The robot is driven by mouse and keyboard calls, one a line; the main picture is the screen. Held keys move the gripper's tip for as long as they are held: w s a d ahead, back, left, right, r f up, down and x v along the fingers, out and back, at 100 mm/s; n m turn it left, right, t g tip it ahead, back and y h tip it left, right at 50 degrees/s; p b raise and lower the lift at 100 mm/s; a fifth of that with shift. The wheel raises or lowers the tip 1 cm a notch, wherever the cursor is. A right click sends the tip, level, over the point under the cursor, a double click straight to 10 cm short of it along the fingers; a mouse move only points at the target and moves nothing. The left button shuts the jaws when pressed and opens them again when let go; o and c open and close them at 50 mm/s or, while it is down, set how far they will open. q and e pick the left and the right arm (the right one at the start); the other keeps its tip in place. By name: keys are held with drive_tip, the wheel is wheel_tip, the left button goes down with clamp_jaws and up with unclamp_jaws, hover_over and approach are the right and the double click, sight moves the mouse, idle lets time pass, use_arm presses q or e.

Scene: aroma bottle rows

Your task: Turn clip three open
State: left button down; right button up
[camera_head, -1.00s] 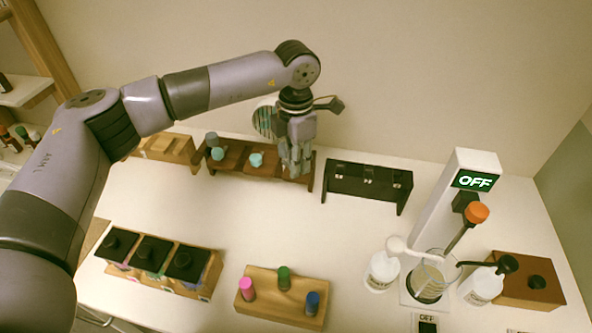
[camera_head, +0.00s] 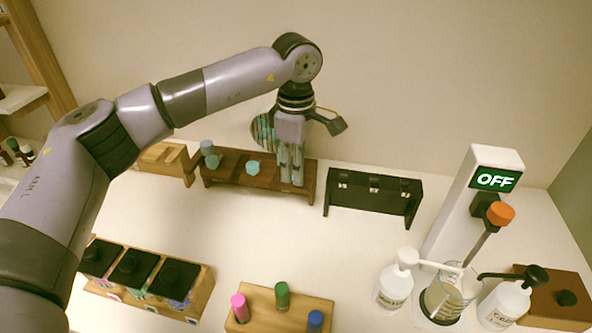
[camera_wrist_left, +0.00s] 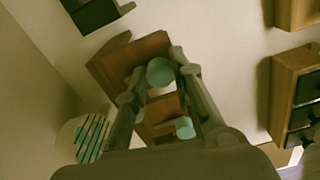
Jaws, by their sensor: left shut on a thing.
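A brown wooden rack (camera_head: 228,178) stands at the back of the table with teal round-topped pieces along it. The middle teal piece (camera_head: 253,167) is in clear view. My left gripper (camera_head: 291,182) points down at the rack's right end, with its fingers close together. In the left wrist view the fingers close around a teal round piece (camera_wrist_left: 160,72); another teal piece (camera_wrist_left: 184,128) shows farther down between them. The held piece is hidden by the fingers in the head view. I cannot read any clip number. My right gripper is not in view.
A black rack (camera_head: 374,196) with small metal parts stands just right of the gripper. In front are black-topped boxes (camera_head: 131,267), a wooden block (camera_head: 263,300) with coloured caps, and pump bottles (camera_head: 394,285) beside a stirrer stand marked OFF. The middle of the table is clear.

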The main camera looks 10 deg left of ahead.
use_arm(q)
drive_tip(key=shift+r+m, duration=0.1)
drive_tip(key=shift+m, duration=0.4)
drive_tip(key=c, duration=1.4)
unclamp_jaws()
wheel_tip(320, 180, up, 12)
